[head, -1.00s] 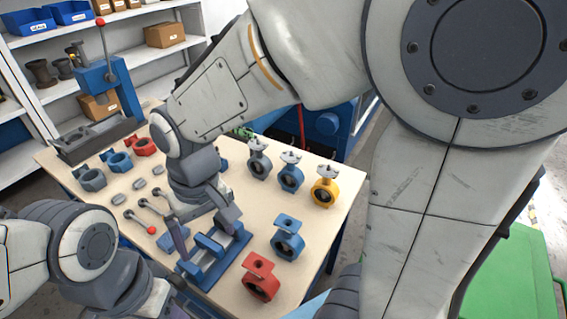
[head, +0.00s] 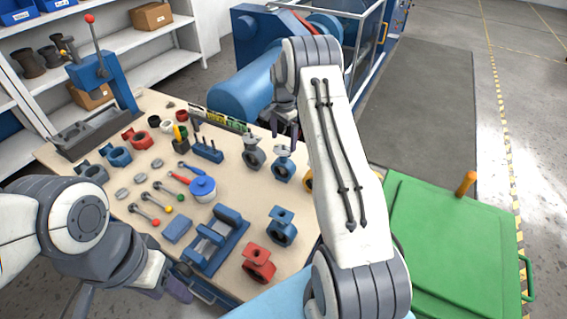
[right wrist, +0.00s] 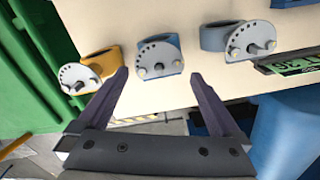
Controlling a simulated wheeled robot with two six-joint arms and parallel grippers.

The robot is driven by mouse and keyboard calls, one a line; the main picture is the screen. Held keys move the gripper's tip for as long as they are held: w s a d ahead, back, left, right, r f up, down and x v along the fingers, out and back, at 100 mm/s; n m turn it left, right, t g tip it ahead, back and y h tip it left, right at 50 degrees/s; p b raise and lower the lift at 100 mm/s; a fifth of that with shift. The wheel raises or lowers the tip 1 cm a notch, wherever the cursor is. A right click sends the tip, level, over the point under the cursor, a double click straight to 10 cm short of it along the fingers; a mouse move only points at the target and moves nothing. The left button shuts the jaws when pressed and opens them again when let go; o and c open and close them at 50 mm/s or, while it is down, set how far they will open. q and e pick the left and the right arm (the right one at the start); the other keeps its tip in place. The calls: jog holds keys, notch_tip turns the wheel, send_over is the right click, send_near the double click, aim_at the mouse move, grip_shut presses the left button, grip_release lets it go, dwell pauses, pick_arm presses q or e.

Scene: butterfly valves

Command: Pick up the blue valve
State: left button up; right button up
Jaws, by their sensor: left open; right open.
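The blue valve (head: 284,168) with a grey top plate stands on the table between a grey valve (head: 253,156) and a yellow valve (head: 308,180), which my right arm partly hides. My right gripper (head: 286,128) is open and empty above the table's far side, close to the blue valve. In the right wrist view the blue valve (right wrist: 158,57) lies beyond and between the open fingertips of my right gripper (right wrist: 160,76), not gripped. My left gripper (head: 178,285) is at the table's front edge, low in the view. A blue body with a square flange (head: 281,228) stands nearer the front.
A red valve body (head: 258,266) and a blue fixture (head: 216,240) stand near the front. A blue press (head: 95,75) stands at the back left. A green cabinet (head: 450,235) stands right of the table.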

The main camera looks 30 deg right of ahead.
aim_at(283, 148)
jog(key=shift+f, duration=0.65)
jog(key=shift+s+f+p, duration=0.1)
jog(key=shift+f+p, duration=0.25)
jog(key=shift+p, duration=0.2)
notch_tip(283, 148, down, 4)
jog(key=shift+r+p, duration=0.2)
jog(key=shift+p, duration=0.75)
jog(key=shift+f, duration=0.45)
jog(key=shift+c, duration=0.3)
jog(key=c, duration=1.5)
jog(key=shift+r, duration=0.15)
grip_shut()
